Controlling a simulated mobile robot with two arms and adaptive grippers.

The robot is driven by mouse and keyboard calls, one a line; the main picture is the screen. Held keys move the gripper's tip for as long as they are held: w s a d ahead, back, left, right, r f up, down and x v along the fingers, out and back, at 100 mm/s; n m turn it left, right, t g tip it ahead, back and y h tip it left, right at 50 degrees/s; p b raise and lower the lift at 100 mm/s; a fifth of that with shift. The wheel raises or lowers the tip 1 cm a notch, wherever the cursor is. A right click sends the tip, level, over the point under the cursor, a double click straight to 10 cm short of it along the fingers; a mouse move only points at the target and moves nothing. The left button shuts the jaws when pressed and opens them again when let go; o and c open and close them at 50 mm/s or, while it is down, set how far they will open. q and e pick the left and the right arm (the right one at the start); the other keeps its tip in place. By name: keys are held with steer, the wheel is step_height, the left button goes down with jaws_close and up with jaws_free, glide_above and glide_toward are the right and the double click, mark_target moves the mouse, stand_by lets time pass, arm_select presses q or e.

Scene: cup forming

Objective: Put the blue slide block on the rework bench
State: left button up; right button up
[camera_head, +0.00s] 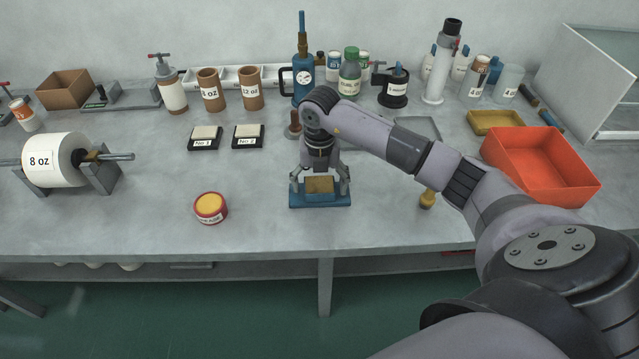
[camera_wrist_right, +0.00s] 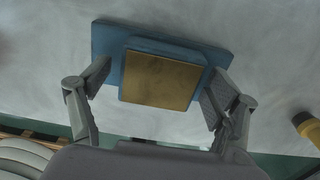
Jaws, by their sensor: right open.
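The blue slide block (camera_head: 320,201) has a wide flat base and a raised middle with a tan top. It rests on the grey bench (camera_head: 265,225) near the front edge. My right gripper (camera_head: 320,185) is right over it, with its open fingers on either side of the raised middle. In the right wrist view the blue slide block (camera_wrist_right: 215,52) lies between the two fingertips of the right gripper (camera_wrist_right: 158,82); I cannot tell whether they touch it. My left gripper is not in view.
A red-rimmed yellow tin (camera_head: 210,207) stands to the left. A yellow-handled tool (camera_head: 428,198) stands to the right, under my right arm. An orange bin (camera_head: 545,165) is at the right. A paper roll (camera_head: 55,160) on a stand is at the left.

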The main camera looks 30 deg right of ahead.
mark_target(320, 185)
steer(key=shift+r, duration=0.1)
steer(key=shift+r, duration=0.25)
step_height(320, 185, up, 12)
steer(key=b, duration=0.2)
steer(key=shift+f, duration=0.25)
